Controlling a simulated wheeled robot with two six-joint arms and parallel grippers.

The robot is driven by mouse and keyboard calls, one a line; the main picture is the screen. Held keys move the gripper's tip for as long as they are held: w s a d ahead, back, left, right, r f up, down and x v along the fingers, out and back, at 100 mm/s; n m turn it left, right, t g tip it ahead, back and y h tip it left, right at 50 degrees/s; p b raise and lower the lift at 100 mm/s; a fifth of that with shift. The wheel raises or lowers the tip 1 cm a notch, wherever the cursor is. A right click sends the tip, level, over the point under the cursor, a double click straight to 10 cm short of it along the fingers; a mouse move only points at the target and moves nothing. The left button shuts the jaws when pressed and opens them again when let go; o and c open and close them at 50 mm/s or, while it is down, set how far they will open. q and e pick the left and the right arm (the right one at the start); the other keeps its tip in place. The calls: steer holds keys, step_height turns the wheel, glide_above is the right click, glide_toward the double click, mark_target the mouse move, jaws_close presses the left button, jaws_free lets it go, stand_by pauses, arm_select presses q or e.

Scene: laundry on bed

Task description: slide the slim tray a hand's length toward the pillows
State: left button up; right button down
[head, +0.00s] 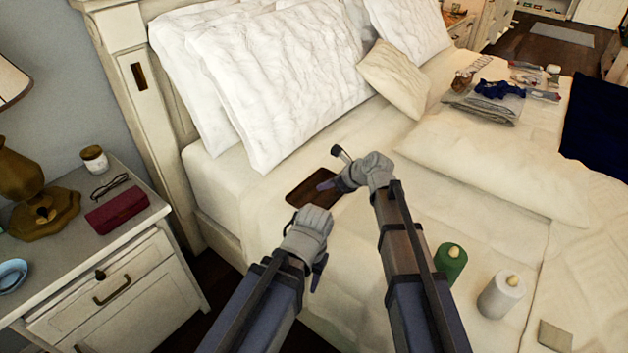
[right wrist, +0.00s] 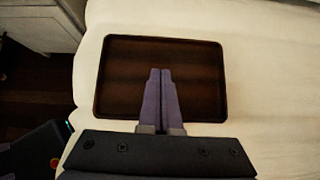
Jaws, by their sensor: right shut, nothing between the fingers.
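The slim tray (head: 300,192) is dark brown with a low rim and lies flat on the bed, below the pillows (head: 290,85) in the head view. My right gripper (head: 324,186) is at the tray's right part, its fingers shut and empty. In the right wrist view the tray's rim (right wrist: 165,39) shows almost whole, and the shut fingertips (right wrist: 160,73) lie over the tray's middle. I cannot tell whether they touch it. My left gripper (head: 317,280) hangs near the bed's front edge, apart from the tray; its opening is unclear.
Bare sheet lies between the tray and the pillows. A green bottle (head: 450,265) and a white bottle (head: 501,296) stand right of my right arm. Folded clothes (head: 482,105) lie farther back. A nightstand (head: 130,255) with a lamp and a red case (head: 117,207) stands at left.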

arm_select(q)
step_height(320, 180, up, 5)
steer(key=p, duration=0.4)
steer(key=shift+r, duration=0.15)
arm_select(e)
steer(key=v, duration=0.7)
steer(key=shift+d+r, duration=0.1)
